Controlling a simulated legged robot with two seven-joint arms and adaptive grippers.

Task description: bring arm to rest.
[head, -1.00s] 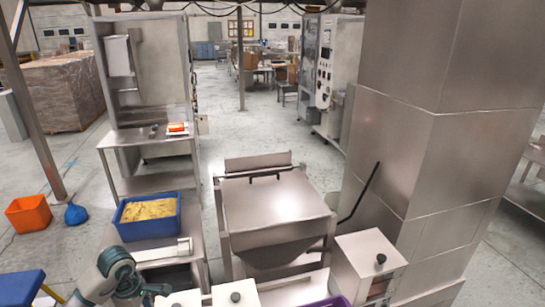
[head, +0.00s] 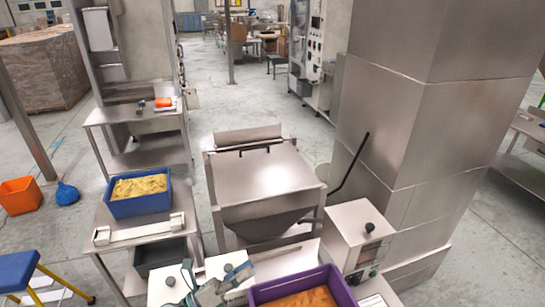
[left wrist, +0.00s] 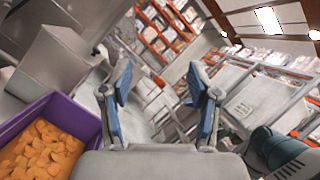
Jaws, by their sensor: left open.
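My left gripper (head: 212,288) shows at the bottom edge of the head view, in front of the white lidded boxes and left of the purple bin. In the left wrist view my left gripper (left wrist: 165,100) has its two blue-padded fingers spread apart with nothing between them. It is open and empty. My right gripper is in neither view.
A purple bin (head: 329,277) with orange pieces stands close on the right of my gripper. White boxes with black knobs (head: 173,282) are beside it. A blue bin (head: 118,208) of yellow pieces sits on a steel table. A steel hopper (head: 262,179) stands ahead.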

